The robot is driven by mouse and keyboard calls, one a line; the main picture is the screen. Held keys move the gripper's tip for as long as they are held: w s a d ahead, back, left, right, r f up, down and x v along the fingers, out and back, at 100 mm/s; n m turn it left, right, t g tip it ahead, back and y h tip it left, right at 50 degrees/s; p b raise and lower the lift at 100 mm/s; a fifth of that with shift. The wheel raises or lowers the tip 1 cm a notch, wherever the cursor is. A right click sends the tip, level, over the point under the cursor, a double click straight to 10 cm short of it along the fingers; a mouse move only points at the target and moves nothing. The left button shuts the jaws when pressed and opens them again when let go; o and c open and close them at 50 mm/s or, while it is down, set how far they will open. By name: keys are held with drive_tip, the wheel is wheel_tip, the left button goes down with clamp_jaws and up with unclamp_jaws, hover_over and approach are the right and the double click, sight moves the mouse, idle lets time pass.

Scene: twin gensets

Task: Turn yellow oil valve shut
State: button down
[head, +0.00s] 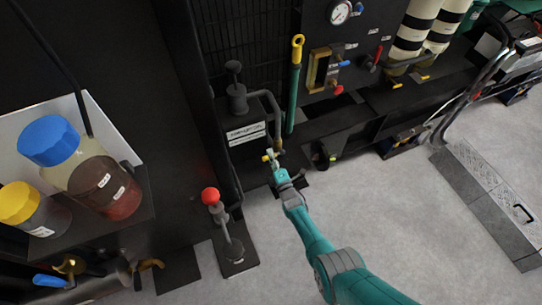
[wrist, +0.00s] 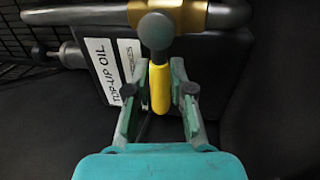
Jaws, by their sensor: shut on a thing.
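The yellow oil valve lever (wrist: 159,90) hangs below a brass valve body (wrist: 180,15) on a grey pipe in the wrist view. A dark round knob (wrist: 157,31) sits in front of the lever's upper end. My gripper (wrist: 159,95) has one finger on each side of the lever and is shut on it. The lever points down in the wrist picture, between the fingers. In the head view my gripper (head: 273,160) is at the valve, low on the pipe beside the labelled dark tank; the lever is mostly hidden there.
The dark tank (wrist: 205,70) behind the valve bears a "TOP-UP OIL" label (wrist: 115,70). A red-knobbed hand pump (head: 211,197) stands left of my arm. A green pole with a yellow top (head: 296,75) stands behind. Grey floor (head: 400,220) is open at right.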

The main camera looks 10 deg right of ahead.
drive_tip(key=c, duration=1)
unclamp_jaws()
drive_tip(key=shift+f, duration=0.1)
drive_tip(key=v, duration=1.2)
